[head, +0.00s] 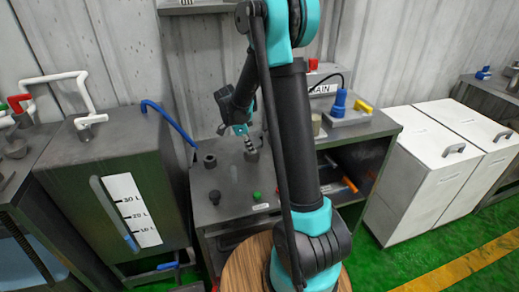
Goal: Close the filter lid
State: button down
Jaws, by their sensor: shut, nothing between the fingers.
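My gripper (248,142) is shut and empty, pointing down over the dark metal bench in the head view. Its tip is just above or at a short dark cylindrical fitting (251,155); I cannot tell whether they touch. A similar short dark fitting (210,160) stands to its left on the bench. I cannot make out with certainty which part is the filter lid, or whether it is open or closed. My arm hides part of the bench to the right of the gripper.
The bench (232,180) carries a black knob (215,198) and a green button (257,196). A tank with a level scale (134,208) stands left. A blue tool (340,102) stands at the back right. White cabinets (410,170) stand right. The green floor (400,262) is clear at lower right.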

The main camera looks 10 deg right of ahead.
jog(key=shift+w+a, duration=0.55)
jog(key=shift+a, duration=0.35)
jog(key=shift+w+a, duration=0.1)
jog(key=shift+a, duration=0.05)
